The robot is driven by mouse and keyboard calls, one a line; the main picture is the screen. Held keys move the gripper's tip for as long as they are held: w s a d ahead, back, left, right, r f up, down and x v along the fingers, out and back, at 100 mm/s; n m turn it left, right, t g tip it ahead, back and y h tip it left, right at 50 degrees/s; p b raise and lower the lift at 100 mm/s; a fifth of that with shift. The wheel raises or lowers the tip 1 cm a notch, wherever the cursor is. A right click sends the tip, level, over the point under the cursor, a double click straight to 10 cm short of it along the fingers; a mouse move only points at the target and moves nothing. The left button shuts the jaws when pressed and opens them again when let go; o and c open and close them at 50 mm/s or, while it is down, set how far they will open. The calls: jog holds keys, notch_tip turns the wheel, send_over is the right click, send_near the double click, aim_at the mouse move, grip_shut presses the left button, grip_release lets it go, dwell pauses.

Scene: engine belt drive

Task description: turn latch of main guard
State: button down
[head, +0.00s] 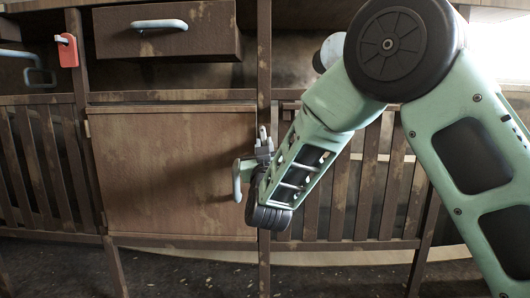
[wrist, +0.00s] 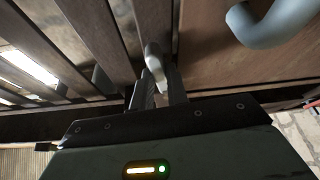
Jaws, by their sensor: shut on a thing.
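The main guard (head: 170,175) is a closed wooden door panel in the middle of the frame in the head view. Its grey curved handle (head: 237,182) is near its right edge and shows at the top right of the wrist view (wrist: 272,22). The latch (wrist: 154,60) is a small light grey lever at the post beside the door, seen in the wrist view. My gripper (head: 264,147) is at the latch, right of the handle. In the wrist view its fingers (wrist: 157,88) are shut on the latch. The latch's base is partly hidden.
A drawer (head: 168,32) with a grey handle is above the door. A red tag (head: 67,50) hangs on the left post. Slatted panels (head: 35,165) flank the door on both sides. The floor below is open.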

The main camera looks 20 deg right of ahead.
jog(key=shift+a+f+m+h, duration=0.15)
jog(key=shift+m+h, duration=0.45)
jog(key=shift+m, duration=0.6)
jog(key=shift+b, duration=0.3)
jog(key=c, duration=1.4)
grip_release()
